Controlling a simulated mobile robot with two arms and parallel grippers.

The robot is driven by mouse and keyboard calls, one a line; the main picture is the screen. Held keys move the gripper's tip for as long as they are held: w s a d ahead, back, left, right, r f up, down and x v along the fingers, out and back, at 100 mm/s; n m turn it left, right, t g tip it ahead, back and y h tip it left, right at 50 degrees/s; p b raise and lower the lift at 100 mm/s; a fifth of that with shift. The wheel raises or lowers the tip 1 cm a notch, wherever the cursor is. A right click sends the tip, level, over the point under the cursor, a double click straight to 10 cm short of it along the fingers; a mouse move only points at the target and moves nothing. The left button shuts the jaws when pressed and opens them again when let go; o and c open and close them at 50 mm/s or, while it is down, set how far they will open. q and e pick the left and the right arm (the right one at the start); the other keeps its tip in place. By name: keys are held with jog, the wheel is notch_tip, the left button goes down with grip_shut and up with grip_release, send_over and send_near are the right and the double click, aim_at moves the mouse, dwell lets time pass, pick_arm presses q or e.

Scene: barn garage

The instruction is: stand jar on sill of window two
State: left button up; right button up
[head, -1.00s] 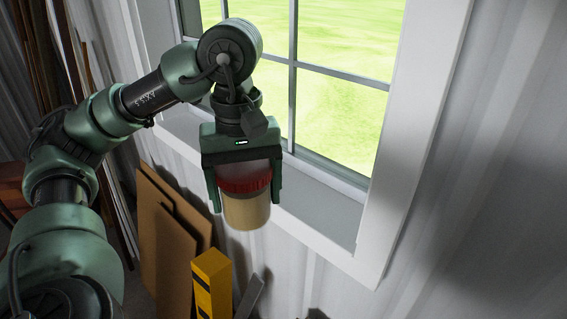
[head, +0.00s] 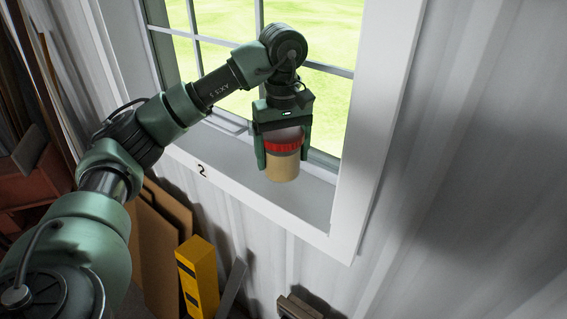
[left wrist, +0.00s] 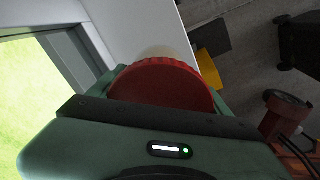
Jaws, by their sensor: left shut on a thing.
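The jar (head: 283,168) has a red lid and a tan body. My left gripper (head: 283,158) is shut on it around the lid, and the jar hangs upright below the palm. In the head view it appears over the white sill (head: 232,158) of the window marked "2"; I cannot tell whether its base touches the sill. In the left wrist view the red lid (left wrist: 162,84) fills the space between the fingers and hides most of the body, with the pale sill (left wrist: 130,30) beyond. My right gripper does not show.
The window frame's right side (head: 362,130) rises close to the jar, and the glass is behind it. Below the sill stand a yellow level-like bar (head: 198,275), brown boards (head: 155,245) and a small wooden item (head: 298,307). The sill left of the jar is bare.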

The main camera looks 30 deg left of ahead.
pick_arm(q)
jog(key=shift+f, duration=0.4)
jog(key=shift+d+f+p, duration=0.1)
jog(key=shift+f+p, duration=0.85)
jog(key=shift+w+f, duration=0.2)
jog(key=shift+f, duration=0.2)
jog(key=shift+f, duration=0.1)
jog(key=o, duration=1.3)
jog(key=shift+f, duration=0.1)
jog(key=shift+o, duration=0.2)
